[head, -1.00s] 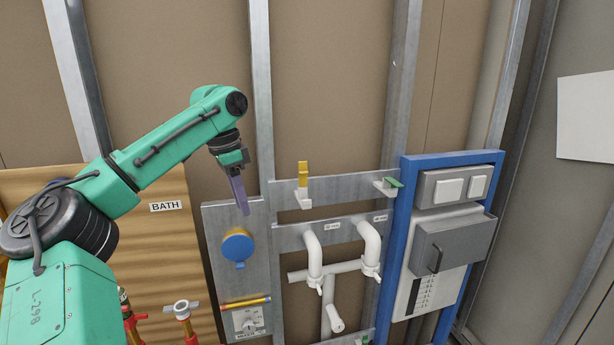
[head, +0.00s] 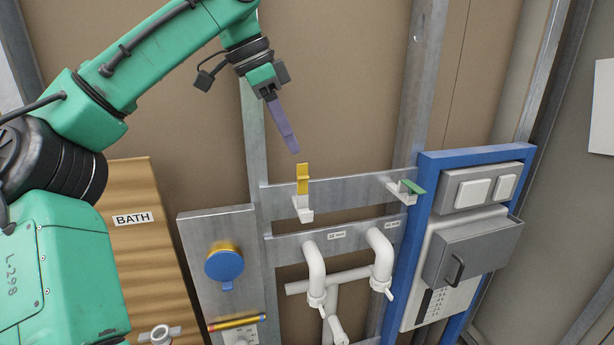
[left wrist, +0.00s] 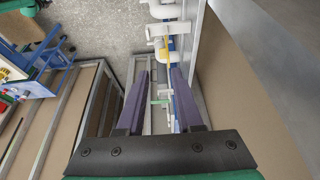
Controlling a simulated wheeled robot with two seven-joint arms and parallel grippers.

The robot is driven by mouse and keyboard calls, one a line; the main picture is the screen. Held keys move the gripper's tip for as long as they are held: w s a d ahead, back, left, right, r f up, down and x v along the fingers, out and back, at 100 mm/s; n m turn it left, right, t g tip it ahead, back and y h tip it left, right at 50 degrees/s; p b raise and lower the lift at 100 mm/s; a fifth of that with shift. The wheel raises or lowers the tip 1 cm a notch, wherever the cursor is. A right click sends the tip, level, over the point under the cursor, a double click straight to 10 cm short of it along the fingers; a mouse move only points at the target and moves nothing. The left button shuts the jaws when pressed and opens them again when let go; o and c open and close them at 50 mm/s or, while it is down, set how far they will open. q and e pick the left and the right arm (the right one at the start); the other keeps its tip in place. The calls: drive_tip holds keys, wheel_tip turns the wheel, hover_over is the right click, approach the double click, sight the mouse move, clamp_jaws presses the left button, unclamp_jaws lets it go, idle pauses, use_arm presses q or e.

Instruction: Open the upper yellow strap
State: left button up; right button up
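The upper yellow strap (head: 303,178) stands upright above its white bracket (head: 303,211) on the upper metal rail. My left gripper (head: 294,149) has purple fingers and points down, with its tips just above and slightly left of the strap's top in the head view. In the left wrist view its two fingers (left wrist: 160,72) are spread apart with nothing held between them. The yellow strap shows there beyond the tips (left wrist: 165,47). I cannot tell the exact gap between tips and strap. My right gripper is not in view.
A green strap (head: 412,187) sits on another white bracket at right. White pipes (head: 317,268) stand below. A blue-framed panel (head: 425,230) with a grey box is at right. A blue round cap (head: 224,264) is at left. Vertical metal studs (head: 412,120) stand behind.

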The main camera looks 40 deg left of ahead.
sight(307, 178)
use_arm(q)
drive_tip(key=x, duration=0.3)
drive_tip(key=a+x, duration=0.1)
drive_tip(key=x, duration=0.2)
drive_tip(key=w+x, duration=0.1)
drive_tip(key=x, duration=0.3)
drive_tip(key=shift+w+a+f, duration=0.1)
drive_tip(key=shift+w+a, duration=0.05)
drive_tip(key=shift+a, duration=0.2)
drive_tip(key=shift+d+f, duration=0.1)
drive_tip(key=shift+d, duration=0.1)
drive_tip(key=shift+s+d, duration=0.25)
drive_tip(key=shift+s, duration=0.1)
drive_tip(key=shift+w+a, duration=0.1)
clamp_jaws()
drive_tip(key=shift+a, duration=0.1)
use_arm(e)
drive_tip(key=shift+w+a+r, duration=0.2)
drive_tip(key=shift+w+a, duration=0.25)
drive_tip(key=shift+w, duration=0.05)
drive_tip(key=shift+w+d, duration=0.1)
